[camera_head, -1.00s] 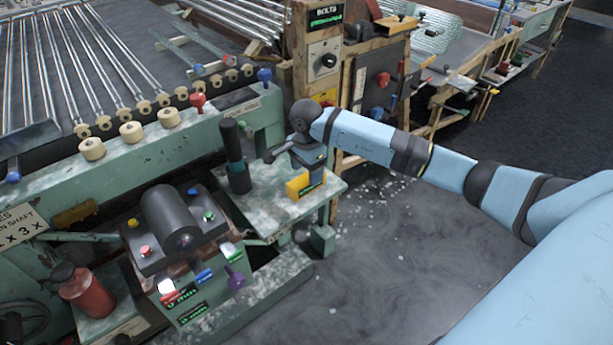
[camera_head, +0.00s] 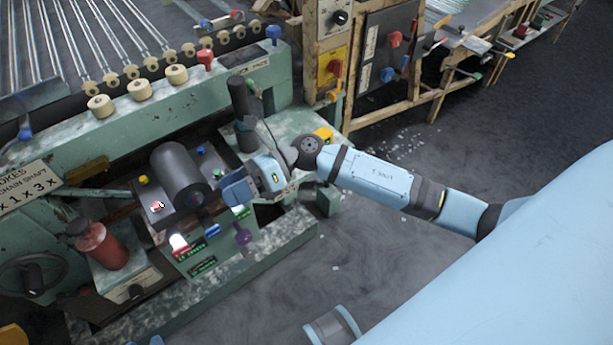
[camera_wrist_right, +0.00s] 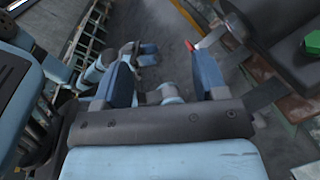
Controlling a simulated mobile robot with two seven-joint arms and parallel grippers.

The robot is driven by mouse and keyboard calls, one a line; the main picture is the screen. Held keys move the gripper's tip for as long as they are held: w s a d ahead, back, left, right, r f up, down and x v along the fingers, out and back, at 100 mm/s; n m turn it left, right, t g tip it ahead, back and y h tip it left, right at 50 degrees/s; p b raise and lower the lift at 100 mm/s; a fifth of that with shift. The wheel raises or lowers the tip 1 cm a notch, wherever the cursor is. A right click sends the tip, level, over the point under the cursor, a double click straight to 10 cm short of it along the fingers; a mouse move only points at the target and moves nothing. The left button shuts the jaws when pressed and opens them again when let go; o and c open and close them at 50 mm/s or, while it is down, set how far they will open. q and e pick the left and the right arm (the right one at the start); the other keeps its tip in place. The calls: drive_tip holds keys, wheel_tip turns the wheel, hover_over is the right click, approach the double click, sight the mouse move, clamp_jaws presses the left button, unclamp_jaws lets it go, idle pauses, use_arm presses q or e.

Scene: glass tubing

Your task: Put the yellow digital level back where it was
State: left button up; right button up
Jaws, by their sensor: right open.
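The yellow digital level (camera_head: 323,134) sits on the mottled green bench top at the right end of the machine. My right arm hides most of it, so only its yellow upper part shows. My right gripper (camera_head: 236,190) is left of the level and apart from it, in front of the machine's dark cylinder. In the right wrist view the gripper (camera_wrist_right: 165,80) has its two blue fingers spread, with nothing between them. The level cannot be made out in that view. My left gripper is not in view.
A dark upright cylinder (camera_head: 243,110) stands on the bench beside my right wrist. The machine's dark cylinder (camera_head: 182,172), several coloured knobs and a red bottle (camera_head: 101,246) are to the left.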

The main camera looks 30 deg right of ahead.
drive_tip(key=s+d+f+n+t+h, duration=0.3)
drive_tip(key=s+f+n+t+h, duration=0.2)
drive_tip(key=n, duration=0.9)
drive_tip(key=s+d+f+n+t+h, duration=0.4)
drive_tip(key=s+f+n+h, duration=0.3)
drive_tip(key=n, duration=0.7)
wheel_tip(320, 180, down, 2)
drive_tip(key=shift+s+d+n+t+h, duration=0.25)
drive_tip(key=shift+s+n+t+h, duration=0.2)
drive_tip(key=shift+s, duration=0.5)
use_arm(q)
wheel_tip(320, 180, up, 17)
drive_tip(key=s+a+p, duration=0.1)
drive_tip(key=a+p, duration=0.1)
drive_tip(key=p, duration=2.4)
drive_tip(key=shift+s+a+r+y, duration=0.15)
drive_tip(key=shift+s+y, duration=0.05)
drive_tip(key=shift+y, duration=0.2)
use_arm(e)
wheel_tip(320, 180, up, 17)
drive_tip(key=s+d, duration=0.1)
drive_tip(key=d, duration=0.1)
drive_tip(key=shift+s+h, duration=0.15)
drive_tip(key=shift+h, duration=0.2)
drive_tip(key=shift+d+r, duration=0.1)
